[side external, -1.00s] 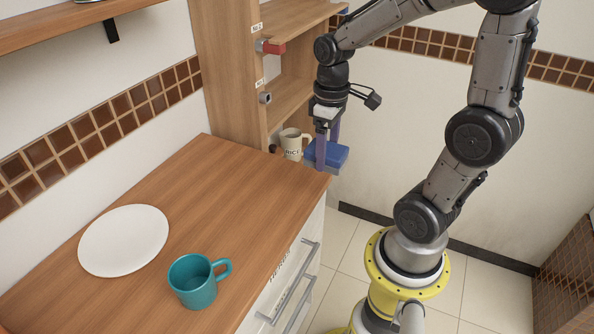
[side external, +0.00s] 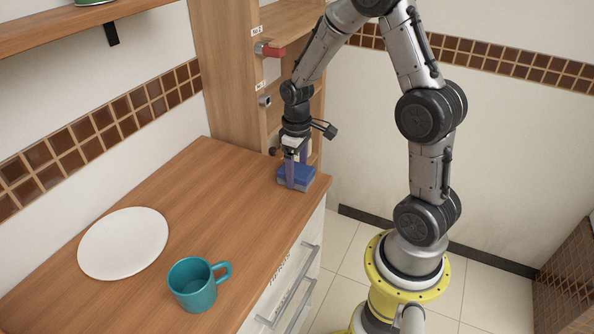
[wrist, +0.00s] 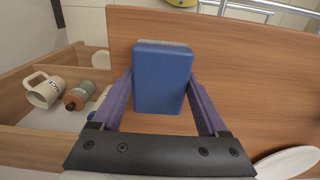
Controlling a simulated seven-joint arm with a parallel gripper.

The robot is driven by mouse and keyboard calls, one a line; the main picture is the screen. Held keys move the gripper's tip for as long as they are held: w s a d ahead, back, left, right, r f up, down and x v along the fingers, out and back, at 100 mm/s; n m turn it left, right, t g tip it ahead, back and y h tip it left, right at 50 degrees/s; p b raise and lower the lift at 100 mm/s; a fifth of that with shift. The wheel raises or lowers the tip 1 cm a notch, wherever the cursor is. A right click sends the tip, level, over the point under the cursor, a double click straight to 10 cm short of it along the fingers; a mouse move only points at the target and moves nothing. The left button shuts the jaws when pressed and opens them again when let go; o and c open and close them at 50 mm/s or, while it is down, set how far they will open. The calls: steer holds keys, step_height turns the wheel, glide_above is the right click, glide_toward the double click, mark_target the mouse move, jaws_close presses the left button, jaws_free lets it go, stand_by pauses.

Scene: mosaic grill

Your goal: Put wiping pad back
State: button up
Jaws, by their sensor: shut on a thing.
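The wiping pad (side external: 296,181) is a blue block at the far right corner of the wooden counter (side external: 215,215). It also shows in the wrist view (wrist: 163,80) between two purple fingers. My gripper (side external: 297,173) points down and is shut on the pad, one finger on each side. The pad is over the counter top or on it; I cannot tell whether it touches the wood. The fingers hide part of it in the side view.
A wooden shelf unit (side external: 225,75) stands behind the counter. In the wrist view a white mug (wrist: 43,90) and a bottle (wrist: 78,96) lie in its compartment. A white plate (side external: 123,243) and a teal mug (side external: 193,286) sit nearer; the middle counter is clear.

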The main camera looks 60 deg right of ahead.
mark_target(297, 169)
steer(key=shift+f, duration=0.15)
steer(key=o, duration=1.1)
steer(key=shift+f, duration=0.1)
step_height(297, 169, up, 11)
steer(key=s+a+r+t, duration=0.2)
steer(key=s+a, duration=0.2)
steer(key=s, duration=0.1)
steer(key=s+a+r+t, duration=0.1)
steer(key=s+a+r, duration=0.2)
steer(key=s+a, duration=0.1)
steer(key=s+a+r+t, duration=0.2)
steer(key=s+a+r, duration=0.1)
steer(key=s+a, duration=0.2)
steer(key=shift+s+r+t, duration=0.15)
steer(key=shift+s+t, duration=0.15)
steer(key=shift+s, duration=0.3)
